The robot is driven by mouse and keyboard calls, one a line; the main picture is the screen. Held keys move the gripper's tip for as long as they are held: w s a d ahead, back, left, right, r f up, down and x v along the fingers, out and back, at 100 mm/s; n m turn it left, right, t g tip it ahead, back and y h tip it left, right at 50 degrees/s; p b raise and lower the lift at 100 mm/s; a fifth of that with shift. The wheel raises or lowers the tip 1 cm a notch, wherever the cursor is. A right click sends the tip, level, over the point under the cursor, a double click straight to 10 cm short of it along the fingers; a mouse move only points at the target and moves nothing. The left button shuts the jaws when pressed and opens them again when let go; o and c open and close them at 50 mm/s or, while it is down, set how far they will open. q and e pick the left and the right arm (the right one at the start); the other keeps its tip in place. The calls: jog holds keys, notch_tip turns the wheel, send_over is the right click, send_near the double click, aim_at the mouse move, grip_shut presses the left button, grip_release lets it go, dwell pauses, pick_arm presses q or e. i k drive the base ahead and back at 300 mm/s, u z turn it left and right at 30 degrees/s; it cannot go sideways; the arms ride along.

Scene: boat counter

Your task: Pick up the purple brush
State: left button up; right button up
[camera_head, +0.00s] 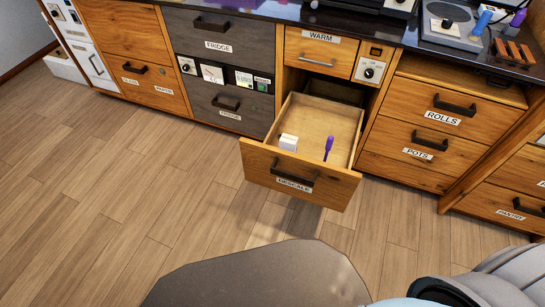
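A purple brush (328,146) is in the open drawer (340,170) labelled DESCALE, toward its right side. It appears to stand roughly upright, with its lower end against the drawer floor. A small white block (288,142) is also in this drawer, to the left of the brush near the front. Neither of my grippers shows in the head view. Parts of my own body fill the bottom and lower right edge.
The drawer juts out over the wooden floor (120,210). Closed drawers labelled FRIDGE (222,45), WARM (315,52), ROLLS (450,105) and POTS (418,150) surround it. On the dark counter at right are a grey appliance (450,25) and a wooden rack (514,52).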

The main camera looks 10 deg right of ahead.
aim_at(329, 141)
jog(key=u, duration=0.85)
jog(key=i, duration=1.4)
jog(key=z, duration=2.3)
